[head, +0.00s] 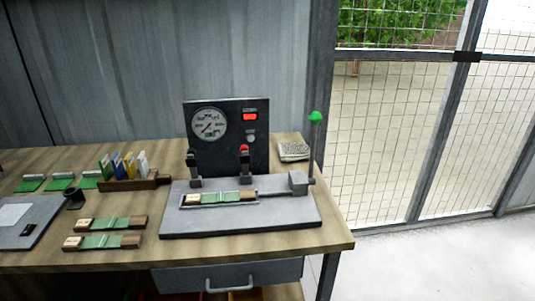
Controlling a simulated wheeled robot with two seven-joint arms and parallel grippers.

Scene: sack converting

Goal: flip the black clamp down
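The black clamp (192,164) stands at the left of the grey fixture base (240,222), in front of the dark panel. Its black handle points up. A second clamp (245,164) with a red tip stands to its right, also with its handle up. A green and wooden strip piece (220,197) lies in the shallow tray on the base, in front of both clamps. Neither of my grippers is in the head view.
The panel (230,155) carries a gauge and a red display. A green-knobbed lever (315,145) stands upright at the base's right end. Two strip pieces, a wooden card holder (135,184) and a dark cup (75,200) lie left. Bare tabletop (335,240) shows at the right front.

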